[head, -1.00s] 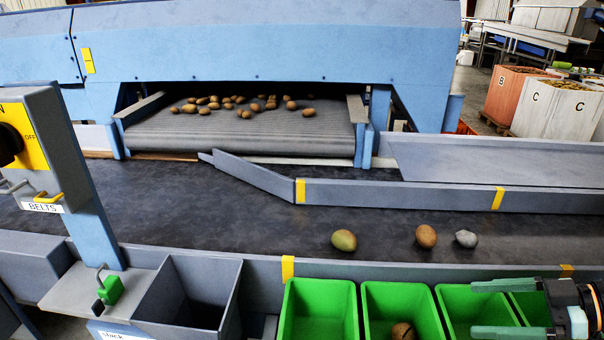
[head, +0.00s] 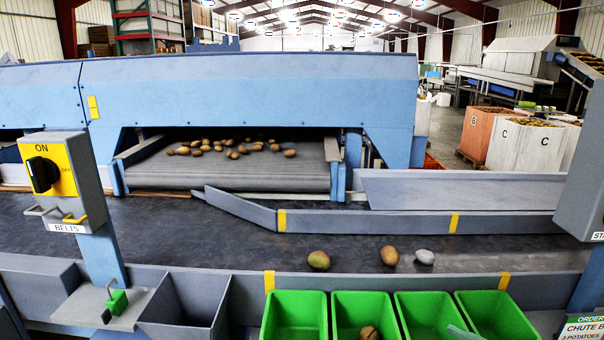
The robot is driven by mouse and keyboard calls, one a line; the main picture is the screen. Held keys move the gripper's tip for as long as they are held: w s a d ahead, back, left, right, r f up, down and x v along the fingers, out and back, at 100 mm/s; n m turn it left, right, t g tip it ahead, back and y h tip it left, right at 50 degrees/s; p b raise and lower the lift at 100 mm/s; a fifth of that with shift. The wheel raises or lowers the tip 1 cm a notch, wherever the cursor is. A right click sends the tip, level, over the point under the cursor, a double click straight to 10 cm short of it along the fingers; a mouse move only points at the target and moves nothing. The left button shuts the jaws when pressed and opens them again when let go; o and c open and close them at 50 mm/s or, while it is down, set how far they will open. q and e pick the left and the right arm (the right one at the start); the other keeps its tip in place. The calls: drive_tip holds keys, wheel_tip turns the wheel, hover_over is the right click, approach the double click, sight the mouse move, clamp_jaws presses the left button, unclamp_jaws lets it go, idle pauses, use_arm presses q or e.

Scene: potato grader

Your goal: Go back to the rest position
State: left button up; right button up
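Only a small grey-green tip, which looks like a finger of my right gripper (head: 463,332), shows at the bottom edge over the third green bin (head: 428,298). Whether that gripper is open or shut is hidden. My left gripper is out of view. On the dark belt (head: 150,232) lie a greenish potato (head: 319,260), a brown potato (head: 389,255) and a grey stone-like lump (head: 424,256). A brown potato (head: 369,332) lies in the second green bin (head: 343,297).
A switch post marked BELTS (head: 75,185) stands at the left, and another grey post (head: 585,185) at the right edge. Several potatoes lie on the feed conveyor (head: 230,178) under the blue housing (head: 250,95). A grey chute (head: 188,312) is left of the bins.

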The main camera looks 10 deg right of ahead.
wheel_tip(320, 180, down, 12)
drive_tip(key=s+a+m+t+h+p, duration=0.1)
drive_tip(key=s+a+m+h+p, duration=0.15)
drive_tip(key=m+h, duration=0.65)
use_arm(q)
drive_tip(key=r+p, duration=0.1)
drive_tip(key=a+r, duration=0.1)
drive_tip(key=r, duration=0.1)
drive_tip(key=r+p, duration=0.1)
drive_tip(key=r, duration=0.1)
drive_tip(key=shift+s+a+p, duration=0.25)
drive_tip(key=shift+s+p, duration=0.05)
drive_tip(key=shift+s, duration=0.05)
use_arm(e)
drive_tip(key=s+a+f+n+g, duration=0.2)
drive_tip(key=s+a+f+g, duration=0.4)
drive_tip(key=a, duration=0.7)
wheel_tip(320, 180, down, 4)
drive_tip(key=shift+s+a+f, duration=0.2)
drive_tip(key=shift+s+f, duration=0.05)
drive_tip(key=shift+s, duration=0.95)
